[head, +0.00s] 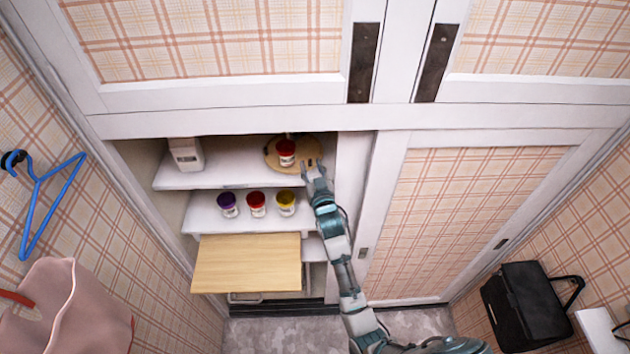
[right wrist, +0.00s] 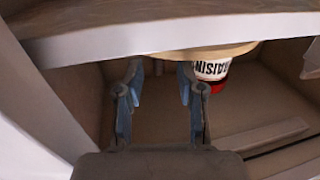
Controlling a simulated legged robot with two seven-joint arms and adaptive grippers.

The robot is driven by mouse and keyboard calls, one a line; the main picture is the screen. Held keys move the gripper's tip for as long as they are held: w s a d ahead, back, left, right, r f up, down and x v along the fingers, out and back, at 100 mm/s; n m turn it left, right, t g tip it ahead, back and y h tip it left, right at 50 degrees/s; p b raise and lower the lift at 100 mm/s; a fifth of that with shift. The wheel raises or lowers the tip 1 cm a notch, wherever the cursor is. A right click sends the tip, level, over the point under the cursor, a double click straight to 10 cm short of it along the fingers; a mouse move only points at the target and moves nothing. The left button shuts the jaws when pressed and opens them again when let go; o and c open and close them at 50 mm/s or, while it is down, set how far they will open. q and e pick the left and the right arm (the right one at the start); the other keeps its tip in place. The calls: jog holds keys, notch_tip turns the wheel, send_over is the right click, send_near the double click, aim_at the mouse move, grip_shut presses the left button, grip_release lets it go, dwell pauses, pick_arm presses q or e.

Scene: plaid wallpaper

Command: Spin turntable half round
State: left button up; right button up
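The turntable (head: 309,149) is a round wooden disc on the upper shelf inside the cupboard, at its right end. A jar with a red top (head: 286,152) stands on it, left of its middle. My right gripper (head: 316,173) is at the turntable's front right edge, with its fingers apart. In the right wrist view the fingers (right wrist: 159,75) are open with nothing between them. The turntable's rim (right wrist: 232,50) and the jar (right wrist: 212,70), with its label upside down, show just beyond the right finger. I cannot tell if a finger touches the rim. My left gripper is out of view.
A white carton (head: 186,154) stands at the left of the upper shelf (head: 225,172). Purple, red and yellow jars stand on the shelf below. A wooden board (head: 247,264) juts out lower down. The cupboard's post (head: 352,170) is close right of my gripper.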

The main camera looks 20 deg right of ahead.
jog(key=s+a, duration=0.1)
jog(key=s, duration=0.8)
jog(key=shift+s+a, duration=0.2)
jog(key=shift+a, duration=0.1)
